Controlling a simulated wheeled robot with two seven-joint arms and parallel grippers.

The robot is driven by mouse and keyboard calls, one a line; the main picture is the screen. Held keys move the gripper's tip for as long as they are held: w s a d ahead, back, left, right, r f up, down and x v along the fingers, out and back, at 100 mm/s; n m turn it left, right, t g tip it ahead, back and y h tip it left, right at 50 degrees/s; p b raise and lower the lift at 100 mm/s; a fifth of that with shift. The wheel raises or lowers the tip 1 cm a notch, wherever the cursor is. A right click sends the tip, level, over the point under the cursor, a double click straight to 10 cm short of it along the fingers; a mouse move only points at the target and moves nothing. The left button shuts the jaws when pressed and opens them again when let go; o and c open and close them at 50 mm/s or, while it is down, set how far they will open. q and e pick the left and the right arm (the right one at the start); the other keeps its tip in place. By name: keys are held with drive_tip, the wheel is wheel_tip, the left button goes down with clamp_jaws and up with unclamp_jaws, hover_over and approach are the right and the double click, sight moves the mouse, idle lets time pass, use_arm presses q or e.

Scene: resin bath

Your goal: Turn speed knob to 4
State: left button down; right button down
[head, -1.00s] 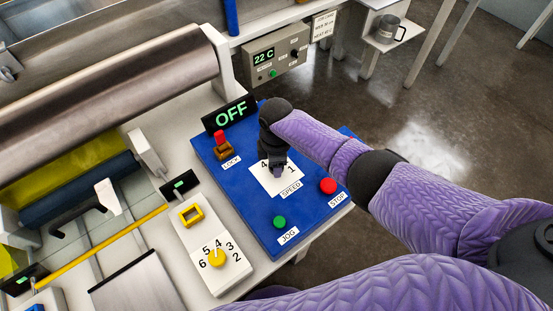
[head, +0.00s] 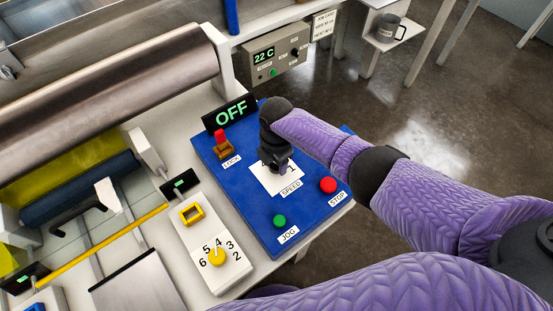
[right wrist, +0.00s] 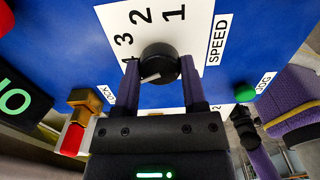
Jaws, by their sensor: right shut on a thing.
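The speed knob (right wrist: 160,62) is a round black knob on a white dial card (right wrist: 205,30) marked SPEED, on the blue panel (head: 250,215). In the right wrist view its pale mark points toward the lower left, on the side where the 4 is partly hidden by a finger. The 1, 2 and 3 show clearly. My right gripper (right wrist: 162,75) is shut on the knob, one finger on each side. In the head view my right gripper (head: 275,160) covers the knob and part of the card. My left gripper is not in view.
The panel also bears a red-topped LOCK switch (head: 221,140), a red STOP button (head: 328,185) and a green JOG button (head: 280,221). An OFF display (head: 231,114) stands behind. A yellow knob (head: 216,257) with its own numbers sits on a white strip to the left.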

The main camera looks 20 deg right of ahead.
idle(0.4)
drive_tip(key=shift+c, duration=0.7)
unclamp_jaws()
wheel_tip(320, 180, up, 9)
drive_tip(key=p, duration=0.4)
drive_tip(key=shift+r+p, duration=0.3)
drive_tip(key=shift+r, duration=0.2)
drive_tip(key=shift+a+f, duration=0.1)
